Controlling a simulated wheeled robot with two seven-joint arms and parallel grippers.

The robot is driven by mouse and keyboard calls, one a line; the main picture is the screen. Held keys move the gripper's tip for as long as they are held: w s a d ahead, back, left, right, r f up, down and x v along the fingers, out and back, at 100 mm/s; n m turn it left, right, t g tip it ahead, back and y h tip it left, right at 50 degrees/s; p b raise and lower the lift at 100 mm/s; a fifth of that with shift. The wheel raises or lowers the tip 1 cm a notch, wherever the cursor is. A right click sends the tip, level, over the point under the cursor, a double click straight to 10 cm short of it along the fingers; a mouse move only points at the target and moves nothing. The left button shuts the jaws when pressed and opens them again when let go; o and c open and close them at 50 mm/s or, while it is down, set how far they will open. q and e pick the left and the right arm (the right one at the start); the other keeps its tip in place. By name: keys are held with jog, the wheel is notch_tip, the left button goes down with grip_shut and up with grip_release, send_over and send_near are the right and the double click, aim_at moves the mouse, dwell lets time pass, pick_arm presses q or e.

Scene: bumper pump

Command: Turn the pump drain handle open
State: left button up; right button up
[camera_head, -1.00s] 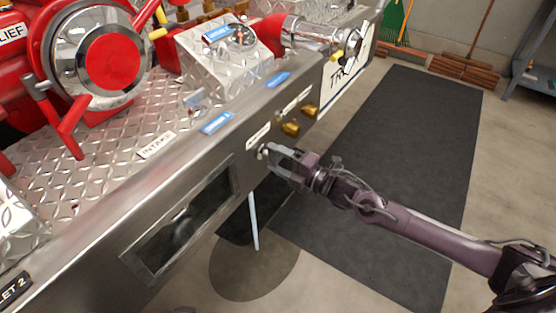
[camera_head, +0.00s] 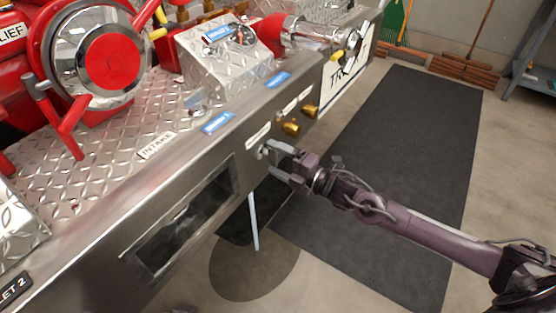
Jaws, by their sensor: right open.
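The pump drain handle is probably the small silver fitting (camera_head: 263,151) on the steel bumper face, below a white label (camera_head: 258,137); the label's text is too small to read. My right gripper (camera_head: 270,154) is at this fitting, coming from the right, with its fingers pointing at the bumper. Its jaws are open around or beside the fitting; I cannot tell which, as the fingers hide much of it. My left gripper is not in view.
Two brass fittings (camera_head: 290,128) stick out of the bumper just right of my right gripper. A rectangular opening (camera_head: 185,222) lies to its left. A thin pale tube (camera_head: 253,222) hangs below. Dark mats (camera_head: 400,150) cover the floor at right.

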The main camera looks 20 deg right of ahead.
jog(key=shift+s+d, duration=0.3)
jog(key=shift+s, duration=0.05)
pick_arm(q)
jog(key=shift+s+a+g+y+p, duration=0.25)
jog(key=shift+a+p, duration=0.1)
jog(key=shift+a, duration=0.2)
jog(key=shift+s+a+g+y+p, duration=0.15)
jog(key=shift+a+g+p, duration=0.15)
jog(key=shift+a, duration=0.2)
pick_arm(e)
jog(key=v, duration=0.6)
jog(key=shift+s+d, duration=0.25)
jog(key=shift+s, duration=0.1)
